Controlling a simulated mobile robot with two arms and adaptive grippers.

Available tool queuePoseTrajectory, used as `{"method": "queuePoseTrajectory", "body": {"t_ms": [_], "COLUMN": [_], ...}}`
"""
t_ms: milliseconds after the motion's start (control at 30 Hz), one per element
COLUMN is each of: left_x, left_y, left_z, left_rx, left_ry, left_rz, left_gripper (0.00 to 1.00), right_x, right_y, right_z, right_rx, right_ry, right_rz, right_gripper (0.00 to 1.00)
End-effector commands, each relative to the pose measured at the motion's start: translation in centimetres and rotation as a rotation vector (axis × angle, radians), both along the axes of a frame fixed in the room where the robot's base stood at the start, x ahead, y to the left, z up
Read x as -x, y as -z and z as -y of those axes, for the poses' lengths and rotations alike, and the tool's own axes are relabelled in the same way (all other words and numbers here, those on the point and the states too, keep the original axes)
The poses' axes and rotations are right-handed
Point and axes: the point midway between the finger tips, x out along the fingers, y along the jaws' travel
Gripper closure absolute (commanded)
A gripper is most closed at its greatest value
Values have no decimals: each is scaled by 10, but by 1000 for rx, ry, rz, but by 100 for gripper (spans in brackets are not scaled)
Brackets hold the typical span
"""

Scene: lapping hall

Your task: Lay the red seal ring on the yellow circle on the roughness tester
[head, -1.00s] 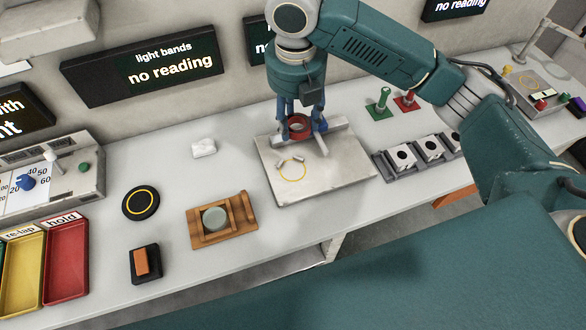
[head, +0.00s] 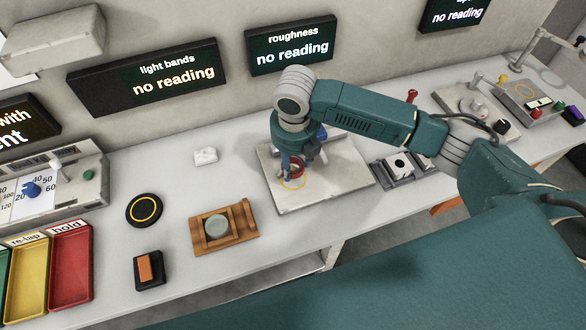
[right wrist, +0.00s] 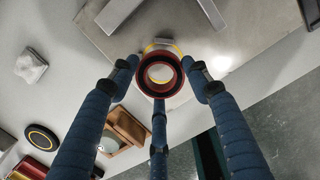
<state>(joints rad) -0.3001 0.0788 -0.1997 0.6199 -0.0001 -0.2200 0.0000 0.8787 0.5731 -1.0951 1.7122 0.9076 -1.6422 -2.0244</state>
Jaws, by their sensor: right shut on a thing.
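The red seal ring (right wrist: 142,78) is held between the blue fingers of my right gripper (right wrist: 160,85), as the right wrist view shows. In the head view the ring (head: 297,166) and the right gripper (head: 298,172) are over the roughness tester (head: 335,190), a pale grey slab. The yellow circle (head: 293,184) shows on the slab just below the ring; part of it is hidden. In the right wrist view a bit of yellow (right wrist: 152,46) shows behind the ring. I cannot tell the exact gap between ring and slab. My left gripper is not in view.
Left of the slab stand a wooden holder (head: 250,235) with a grey disc, a black puck (head: 144,208) with a yellow ring, and a white cloth-like lump (head: 206,156). A grey rack (head: 388,180) with white blocks stands close to the slab's right.

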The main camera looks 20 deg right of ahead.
Motion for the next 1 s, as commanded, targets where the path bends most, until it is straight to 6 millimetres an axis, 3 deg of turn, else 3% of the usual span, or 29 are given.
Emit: {"method": "queuePoseTrajectory", "body": {"t_ms": [333, 733, 767, 833, 1000], "left_x": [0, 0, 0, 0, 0], "left_y": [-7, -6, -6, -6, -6], "left_z": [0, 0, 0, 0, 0], "left_rx": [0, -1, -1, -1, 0], "left_ry": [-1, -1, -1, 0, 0], "left_rz": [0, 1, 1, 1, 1], "left_gripper": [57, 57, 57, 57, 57], "right_x": [1, 0, 0, 0, 0], "right_y": [42, 49, 49, 49, 48], "right_z": [0, 0, 0, 0, 0], "right_rx": [1, 0, 0, 0, 0], "right_ry": [0, 0, 0, 0, 0], "right_rz": [-2, 0, 0, 0, 0], "right_gripper": [80, 80, 51, 37, 34]}}
